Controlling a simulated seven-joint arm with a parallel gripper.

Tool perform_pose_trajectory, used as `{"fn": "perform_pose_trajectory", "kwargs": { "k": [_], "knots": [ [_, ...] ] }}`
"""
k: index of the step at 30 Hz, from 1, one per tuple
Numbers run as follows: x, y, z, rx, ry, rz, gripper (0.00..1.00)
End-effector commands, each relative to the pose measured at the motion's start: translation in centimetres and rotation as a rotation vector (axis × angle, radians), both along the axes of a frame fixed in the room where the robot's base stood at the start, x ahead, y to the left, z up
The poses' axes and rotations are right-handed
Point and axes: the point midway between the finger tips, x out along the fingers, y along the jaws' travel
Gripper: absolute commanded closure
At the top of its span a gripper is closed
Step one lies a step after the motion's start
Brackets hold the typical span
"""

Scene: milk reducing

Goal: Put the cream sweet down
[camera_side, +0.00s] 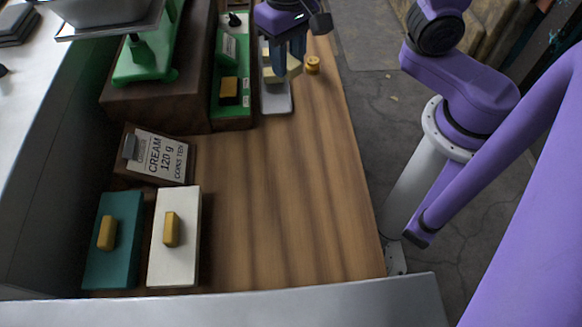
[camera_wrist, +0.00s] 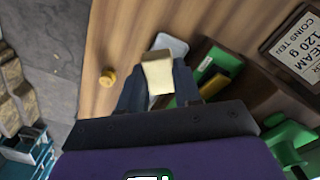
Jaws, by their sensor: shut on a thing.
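My gripper (camera_side: 285,62) is at the top middle of the side view, pointing down, with its blue fingers shut on a pale cream block (camera_side: 291,68), the cream sweet. The fingers hide part of it. In the wrist view the block (camera_wrist: 157,75) sits between the two fingertips. A small pale grey tray (camera_side: 277,103) lies on the counter under and beside the block. The tray also shows behind the block in the wrist view (camera_wrist: 172,43). I cannot tell whether the block touches the tray.
A green panel (camera_side: 231,113) with a yellow block stands left of the tray. A small yellow round piece (camera_side: 312,65) lies right. A green scale (camera_side: 140,62) stands on a brown block. A "CREAM 120 g" sign (camera_side: 160,155), teal box (camera_side: 118,262) and white box (camera_side: 175,268) stand nearer. Mid-counter is clear.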

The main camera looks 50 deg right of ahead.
Motion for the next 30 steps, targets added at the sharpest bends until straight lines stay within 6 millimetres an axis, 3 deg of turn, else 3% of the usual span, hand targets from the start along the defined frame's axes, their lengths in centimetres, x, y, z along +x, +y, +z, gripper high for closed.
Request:
{"fn": "perform_pose_trajectory", "kwargs": {
  "k": [1,6,15,21,30],
  "knots": [
    [-1.8,1.2,0.4,0.002,-0.001,0.000,0.96],
    [-7.1,3.8,1.4,0.003,-0.001,-0.057,0.96],
    [-15.8,5.0,2.3,0.003,0.000,-0.154,0.96],
    [-19.3,4.4,2.4,0.001,0.000,-0.210,0.96],
    [-20.5,4.4,2.1,-0.004,0.000,-0.250,0.96]
  ]
}}
